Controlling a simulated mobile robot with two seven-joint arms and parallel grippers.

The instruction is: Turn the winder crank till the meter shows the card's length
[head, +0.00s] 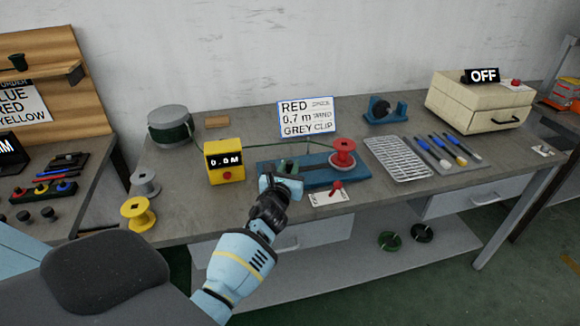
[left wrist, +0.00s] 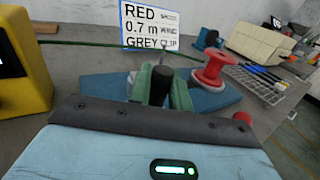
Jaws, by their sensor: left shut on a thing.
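The yellow meter (head: 225,171) reads 0.0 M; its edge also shows in the left wrist view (left wrist: 28,75). The card (head: 307,117) reads RED, 0.7 m, GREY CLIP. The blue winder base (head: 325,175) carries an upright red spool (head: 343,152), also in the left wrist view (left wrist: 212,72). My left gripper (head: 283,178) is at the winder's left front. In the left wrist view its green fingers (left wrist: 160,88) are shut on a dark upright knob (left wrist: 160,84), which looks like the crank handle. The rest of the crank is hidden. My right gripper is not in view.
A drum of green cable (head: 171,128) stands at the back left, and cable runs toward the winder. Yellow (head: 138,213) and grey spools are at the left edge. A wire rack (head: 398,158), tools and a cream box (head: 478,103) marked OFF are to the right.

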